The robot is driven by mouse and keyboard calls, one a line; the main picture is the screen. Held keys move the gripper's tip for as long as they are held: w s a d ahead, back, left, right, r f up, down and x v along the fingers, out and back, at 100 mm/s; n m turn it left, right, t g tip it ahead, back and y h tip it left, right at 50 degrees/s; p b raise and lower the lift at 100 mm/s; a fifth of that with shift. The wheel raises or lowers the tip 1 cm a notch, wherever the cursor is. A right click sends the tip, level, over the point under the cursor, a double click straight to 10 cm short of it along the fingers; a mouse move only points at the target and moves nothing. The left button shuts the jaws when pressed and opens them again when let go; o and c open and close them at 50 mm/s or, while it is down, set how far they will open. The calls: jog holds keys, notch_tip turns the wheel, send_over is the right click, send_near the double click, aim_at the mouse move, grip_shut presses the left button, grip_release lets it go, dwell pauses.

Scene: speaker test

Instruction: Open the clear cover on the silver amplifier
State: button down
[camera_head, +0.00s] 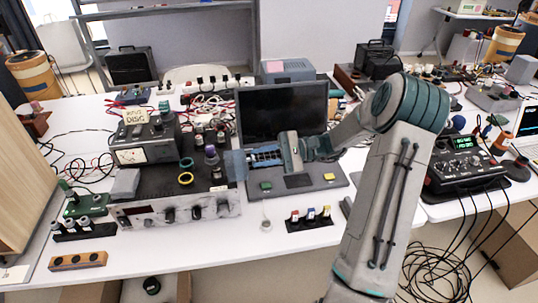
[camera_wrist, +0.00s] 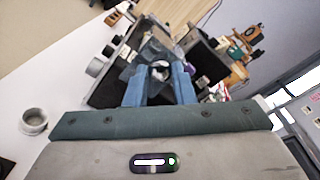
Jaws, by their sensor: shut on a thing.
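The silver amplifier (camera_head: 222,207) stands on the white table left of centre, its knobbed front panel facing me and its top dark. A translucent, bluish clear cover (camera_head: 235,166) stands up near the right end of its top. My gripper (camera_head: 250,159) reaches in from the right, its blue fingers shut on the cover. In the wrist view my fingers (camera_wrist: 160,88) are a little apart, with the clear cover (camera_wrist: 152,48) and a pale round part between and beyond them. The cover's hinge and exact angle are not clear. The amplifier's knobs (camera_wrist: 97,66) show at left there.
A small row of connectors (camera_head: 309,219) lies in front of the laptop. The table's front strip is mostly clear.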

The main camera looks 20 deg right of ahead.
jog(key=shift+y, duration=0.3)
jog(key=c, duration=1.2)
grip_release()
jog(key=shift+f, duration=0.1)
jog(key=shift+d, duration=0.2)
jog(key=s+d+b, duration=0.1)
jog(key=s+d, duration=0.1)
jog(key=d, duration=1.1)
jog(key=shift+d, duration=0.2)
